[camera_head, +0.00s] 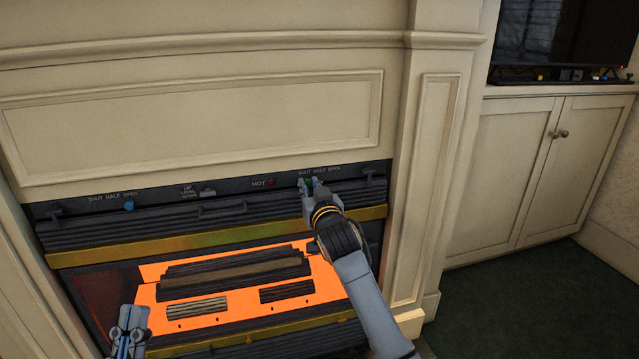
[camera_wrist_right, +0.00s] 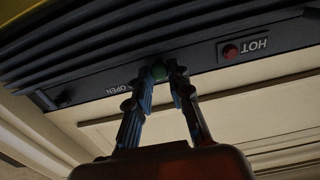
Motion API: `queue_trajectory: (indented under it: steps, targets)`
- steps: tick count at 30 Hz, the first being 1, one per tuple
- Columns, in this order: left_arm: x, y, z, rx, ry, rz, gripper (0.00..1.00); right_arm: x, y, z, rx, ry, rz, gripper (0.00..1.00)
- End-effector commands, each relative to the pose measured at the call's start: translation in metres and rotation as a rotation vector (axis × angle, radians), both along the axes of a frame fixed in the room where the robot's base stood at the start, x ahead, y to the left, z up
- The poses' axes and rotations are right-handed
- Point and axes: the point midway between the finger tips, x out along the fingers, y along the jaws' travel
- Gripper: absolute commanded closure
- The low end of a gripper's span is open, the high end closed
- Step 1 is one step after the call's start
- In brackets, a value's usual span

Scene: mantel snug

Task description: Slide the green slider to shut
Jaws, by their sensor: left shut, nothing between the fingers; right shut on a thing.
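The green slider (camera_head: 308,182) sits on the dark control strip above the fireplace, under the right-hand SHUT HALF OPEN label (camera_head: 320,171). My right gripper (camera_head: 308,184) is shut on it and hides most of it in the head view. In the right wrist view, which is upside down, the green knob (camera_wrist_right: 159,72) shows between the fingertips (camera_wrist_right: 160,76), with OPEN to its left. SHUT and HALF are hidden there. In the head view the slider is nearer the SHUT end. My left gripper (camera_head: 128,334) is shut and empty at the lower left.
A blue knob (camera_head: 129,207) sits under the left-hand label. A small up/down switch (camera_head: 208,192) and a red HOT button (camera_head: 270,183) lie between. The fireplace insert (camera_head: 150,294) glows orange below.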

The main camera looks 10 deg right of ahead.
Motion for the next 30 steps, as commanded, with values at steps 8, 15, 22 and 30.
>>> queue_trajectory:
  steps: [8, 15, 22, 30]
  targets:
    - [0.001, 0.000, -0.001, 0.002, 0.005, 0.001, 1.00, -0.001, 0.004, 0.000, 0.001, -0.001, 0.006, 1.00]
    - [0.000, 0.000, -0.001, 0.002, 0.004, 0.001, 1.00, -0.001, 0.004, 0.000, 0.001, -0.001, 0.006, 0.58]
    - [0.000, 0.000, 0.000, 0.000, 0.001, -0.001, 1.00, -0.002, 0.003, 0.000, 0.000, -0.001, 0.004, 0.58]
    - [0.000, 0.000, 0.000, 0.001, 0.002, -0.001, 1.00, -0.030, 0.002, -0.001, 0.000, -0.001, 0.005, 0.58]
